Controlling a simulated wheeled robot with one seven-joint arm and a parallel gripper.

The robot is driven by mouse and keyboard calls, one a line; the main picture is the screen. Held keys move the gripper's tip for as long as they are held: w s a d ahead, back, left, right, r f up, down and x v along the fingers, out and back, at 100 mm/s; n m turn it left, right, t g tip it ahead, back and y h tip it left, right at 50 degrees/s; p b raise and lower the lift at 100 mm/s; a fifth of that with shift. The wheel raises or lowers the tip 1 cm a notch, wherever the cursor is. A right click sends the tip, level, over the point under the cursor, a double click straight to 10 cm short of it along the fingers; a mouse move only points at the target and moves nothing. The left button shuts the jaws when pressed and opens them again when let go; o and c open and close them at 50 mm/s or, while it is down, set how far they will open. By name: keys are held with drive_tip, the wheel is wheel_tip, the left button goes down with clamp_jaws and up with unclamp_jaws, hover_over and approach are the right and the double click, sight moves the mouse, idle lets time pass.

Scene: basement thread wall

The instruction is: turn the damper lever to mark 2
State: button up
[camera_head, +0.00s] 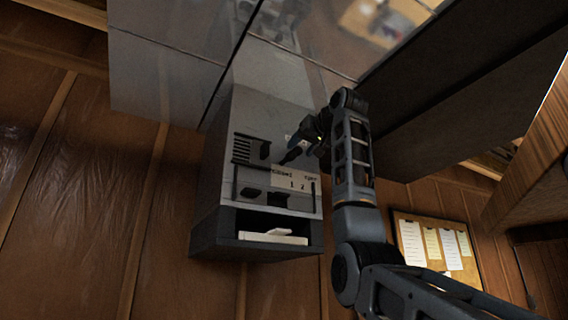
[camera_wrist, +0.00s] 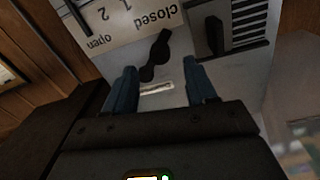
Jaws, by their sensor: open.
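The damper lever (camera_wrist: 155,56) is a small dark bar on the grey box face, seen in the wrist view just past my open fingertips. Its far end lies by the word "closed" on the pale label (camera_wrist: 124,24), which also carries 1, 2 and "open" and appears upside down there. The label also shows in the head view (camera_head: 293,183). My gripper (camera_wrist: 163,90) is open, its two blue fingers apart and the lever roughly ahead of the gap; I see no contact. In the head view my gripper (camera_head: 308,148) is small and dark, above the label.
A black knob (camera_wrist: 213,38) and a louvred vent (camera_wrist: 251,22) sit beside the lever. The grey box (camera_head: 268,110) has an open bottom recess with a white piece (camera_head: 272,237). Shiny panels (camera_head: 170,70) stand above. A cork board (camera_head: 435,250) hangs at right.

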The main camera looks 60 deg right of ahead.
sight(293, 154)
drive_tip(key=p+x, duration=0.2)
drive_tip(key=x, duration=0.4)
drive_tip(key=shift+w+d+r+p, duration=0.15)
drive_tip(key=shift+d+p, duration=0.05)
drive_tip(key=shift+p, duration=0.15)
drive_tip(key=shift+w+d, duration=0.4)
drive_tip(key=shift+w, duration=0.2)
drive_tip(key=shift+c, duration=0.4)
